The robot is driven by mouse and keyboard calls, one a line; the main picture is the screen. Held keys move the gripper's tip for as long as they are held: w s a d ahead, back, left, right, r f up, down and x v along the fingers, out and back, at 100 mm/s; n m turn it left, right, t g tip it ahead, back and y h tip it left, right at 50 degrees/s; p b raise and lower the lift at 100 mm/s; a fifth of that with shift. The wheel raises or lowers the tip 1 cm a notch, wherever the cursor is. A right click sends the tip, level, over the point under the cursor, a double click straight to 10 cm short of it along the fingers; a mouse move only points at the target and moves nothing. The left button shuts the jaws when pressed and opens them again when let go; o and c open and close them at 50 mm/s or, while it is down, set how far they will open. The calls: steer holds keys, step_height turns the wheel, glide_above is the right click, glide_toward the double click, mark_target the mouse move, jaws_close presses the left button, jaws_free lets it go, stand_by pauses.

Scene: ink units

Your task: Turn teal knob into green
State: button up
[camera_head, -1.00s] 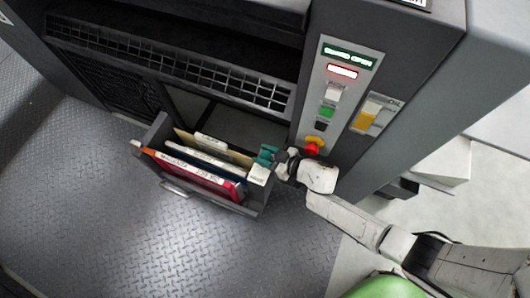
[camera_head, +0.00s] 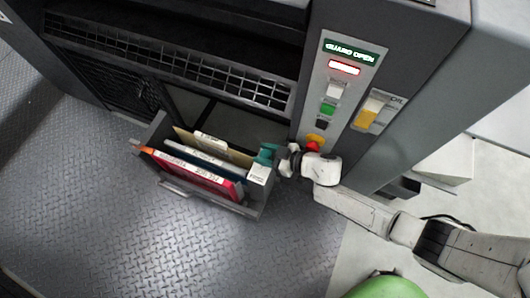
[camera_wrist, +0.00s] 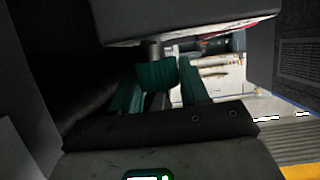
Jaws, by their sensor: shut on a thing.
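The teal knob (camera_wrist: 157,73) shows in the wrist view on a short dark shaft below a grey block. My gripper (camera_wrist: 158,88) has a teal finger on each side of it and is shut on it. In the head view my gripper (camera_head: 270,155) reaches from the right to the right end of an open bin, beside a white label (camera_head: 258,173). There the knob cannot be told apart from my teal fingertips. No green mark for the knob shows in either view, so its setting cannot be read.
The bin (camera_head: 224,204) holds several upright folders. Just above my wrist are a red stop button (camera_head: 313,146), a green button (camera_head: 327,108) and a yellow-and-white oil gauge (camera_head: 370,111) on the grey cabinet. Open plated floor (camera_head: 110,230) lies to the left.

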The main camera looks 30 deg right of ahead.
steer(key=o, duration=1)
steer(key=shift+m+t+h+p, duration=0.5)
steer(key=shift+m+h+p, duration=0.1)
steer(key=shift+m+h, duration=0.2)
steer(key=shift+d+f+m+t+h+b, duration=0.1)
steer(key=shift+m+t+h+b, duration=0.2)
steer(key=shift+m+h+b, duration=0.5)
steer(key=m+h+b, duration=0.1)
steer(key=b, duration=0.1)
steer(key=h+b, duration=0.1)
steer(key=b, duration=0.2)
steer(key=shift+f+m+t, duration=0.25)
steer(key=shift+m+t, duration=0.05)
steer(key=shift+m, duration=0.1)
steer(key=m+h+b, duration=0.1)
steer(key=b, duration=0.2)
steer(key=shift+h+b, duration=0.3)
